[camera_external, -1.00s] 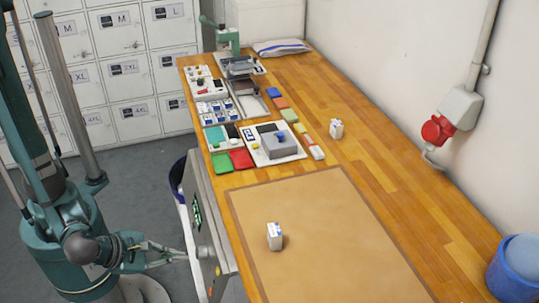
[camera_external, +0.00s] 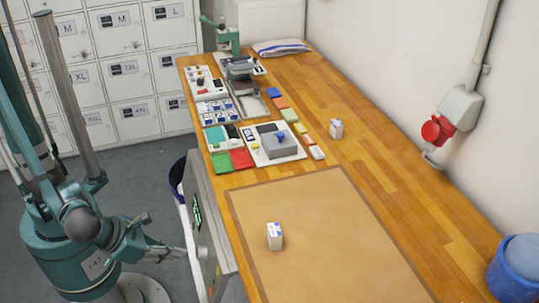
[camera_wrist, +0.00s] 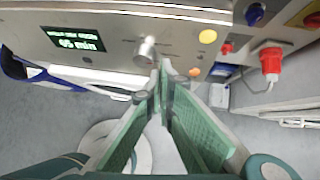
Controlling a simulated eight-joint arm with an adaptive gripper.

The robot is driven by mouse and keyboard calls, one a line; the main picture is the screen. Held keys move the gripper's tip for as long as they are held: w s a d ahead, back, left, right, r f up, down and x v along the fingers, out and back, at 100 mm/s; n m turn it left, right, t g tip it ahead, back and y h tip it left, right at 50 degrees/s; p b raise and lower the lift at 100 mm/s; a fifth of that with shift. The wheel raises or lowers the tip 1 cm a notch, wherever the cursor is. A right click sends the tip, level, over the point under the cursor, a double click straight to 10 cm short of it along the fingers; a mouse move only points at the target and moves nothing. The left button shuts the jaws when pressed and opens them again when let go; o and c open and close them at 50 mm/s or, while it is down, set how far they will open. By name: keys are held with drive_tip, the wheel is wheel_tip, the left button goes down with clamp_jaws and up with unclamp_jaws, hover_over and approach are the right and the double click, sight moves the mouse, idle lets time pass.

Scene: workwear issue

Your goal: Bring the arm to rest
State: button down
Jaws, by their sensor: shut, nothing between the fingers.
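My gripper (camera_external: 172,250) is low at the left side of the workbench, beside the grey panel on the bench's end, with my arm folded close to its column. In the wrist view its green fingers (camera_wrist: 163,80) meet at the tips, shut with nothing between them. The tips point toward a metal control panel (camera_wrist: 120,38) with a lit green display. Whether the tips touch the panel I cannot tell.
The wooden bench (camera_external: 420,190) carries a tan mat (camera_external: 320,225) with a small white box (camera_external: 274,237) on it. Another white box (camera_external: 336,129) stands farther back. A blue bin (camera_external: 178,180) is beside the bench; a blue tub (camera_external: 515,268) stands at right.

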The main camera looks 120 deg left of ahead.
drive_tip(key=s+d+r+n+t+h+p, duration=0.1)
drive_tip(key=s+d+r+n+h, duration=0.1)
drive_tip(key=r+n, duration=0.7)
drive_tip(key=s+d+r+n+t+h, duration=0.1)
drive_tip(key=s+d+r+n+h, duration=0.2)
drive_tip(key=r+n, duration=0.7)
drive_tip(key=shift+s+d+r+n+t+h+p, duration=0.15)
drive_tip(key=shift+s+r+n+t+h+p, duration=0.5)
drive_tip(key=shift+n, duration=2.65)
drive_tip(key=shift+w+f+g+h, duration=0.2)
drive_tip(key=shift+f+g+h, duration=0.05)
drive_tip(key=shift+f, duration=0.1)
